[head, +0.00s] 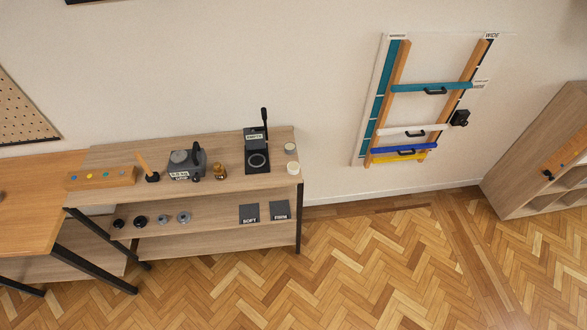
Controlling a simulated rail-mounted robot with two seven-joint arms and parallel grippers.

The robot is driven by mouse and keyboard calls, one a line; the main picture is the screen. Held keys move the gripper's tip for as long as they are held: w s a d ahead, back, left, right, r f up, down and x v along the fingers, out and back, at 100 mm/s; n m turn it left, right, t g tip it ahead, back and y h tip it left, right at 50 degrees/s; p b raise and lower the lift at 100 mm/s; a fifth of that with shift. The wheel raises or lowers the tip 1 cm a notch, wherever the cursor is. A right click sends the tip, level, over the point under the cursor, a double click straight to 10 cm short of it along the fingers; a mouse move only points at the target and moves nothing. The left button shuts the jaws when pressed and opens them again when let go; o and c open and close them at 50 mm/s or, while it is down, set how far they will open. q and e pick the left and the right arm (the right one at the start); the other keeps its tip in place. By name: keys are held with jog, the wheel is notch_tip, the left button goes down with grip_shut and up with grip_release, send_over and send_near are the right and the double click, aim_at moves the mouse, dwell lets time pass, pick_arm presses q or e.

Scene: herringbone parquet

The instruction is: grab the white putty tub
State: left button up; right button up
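A small white round tub (293,168) stands upright near the front right corner of the wooden bench top. Just behind it is a second small round pot (290,148), pale with a greyish top. Both are too small to read any label, so I take the whiter front one as the putty tub. Nothing touches the white tub. Neither of my grippers shows in the head view.
The bench (225,183) also holds a black press (257,158), a brass piece (220,172), a grey device (187,163) and a wooden block (101,178). Discs and dark boxes labelled SOFT (249,214) and FIRM (279,210) lie below. Parquet floor (390,260) is clear.

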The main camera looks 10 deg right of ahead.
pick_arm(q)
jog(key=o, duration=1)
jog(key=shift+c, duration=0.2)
